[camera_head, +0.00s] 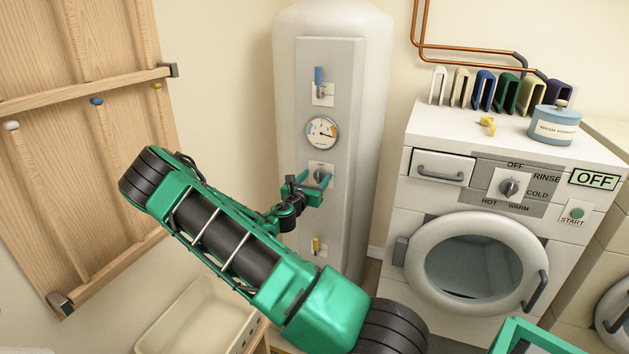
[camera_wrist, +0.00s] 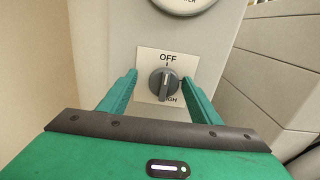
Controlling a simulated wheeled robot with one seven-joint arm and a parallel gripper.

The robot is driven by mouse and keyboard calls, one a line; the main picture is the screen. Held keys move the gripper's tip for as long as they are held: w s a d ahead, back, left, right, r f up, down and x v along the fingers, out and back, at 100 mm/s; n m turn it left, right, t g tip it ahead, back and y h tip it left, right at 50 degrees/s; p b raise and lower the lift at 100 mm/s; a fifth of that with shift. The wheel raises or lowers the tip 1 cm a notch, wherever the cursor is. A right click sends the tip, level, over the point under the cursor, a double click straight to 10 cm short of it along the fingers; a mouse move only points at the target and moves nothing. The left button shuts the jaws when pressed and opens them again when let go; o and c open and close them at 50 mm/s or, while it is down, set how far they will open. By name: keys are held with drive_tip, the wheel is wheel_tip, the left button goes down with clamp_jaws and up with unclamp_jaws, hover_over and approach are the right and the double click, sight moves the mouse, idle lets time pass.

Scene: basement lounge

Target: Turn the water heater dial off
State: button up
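The water heater dial (camera_wrist: 163,84) is a dark grey knob on a white plate in the wrist view. Its plate reads OFF at the top and a partly hidden word ending in "IGH" at the bottom. The knob's ridge stands nearly upright. My gripper (camera_wrist: 165,90) is open, with one green finger on each side of the dial. I cannot tell whether the fingers touch it. In the head view, my gripper (camera_head: 307,186) is in front of the dial (camera_head: 322,175), on the grey panel of the white water heater (camera_head: 375,60).
A gauge (camera_head: 321,133) and a blue-handled lever (camera_head: 319,76) sit above the dial; a small yellow valve (camera_head: 317,246) is below. A washing machine (camera_head: 405,225) stands close at right. A wooden rack (camera_head: 60,120) and a pale basin (camera_head: 190,320) are at left.

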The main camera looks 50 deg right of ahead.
drive_tip(key=shift+s, duration=0.1)
drive_tip(key=shift+s+a+f, duration=0.1)
drive_tip(key=shift+a, duration=0.1)
drive_tip(key=v, duration=1)
drive_tip(key=shift+a, duration=0.2)
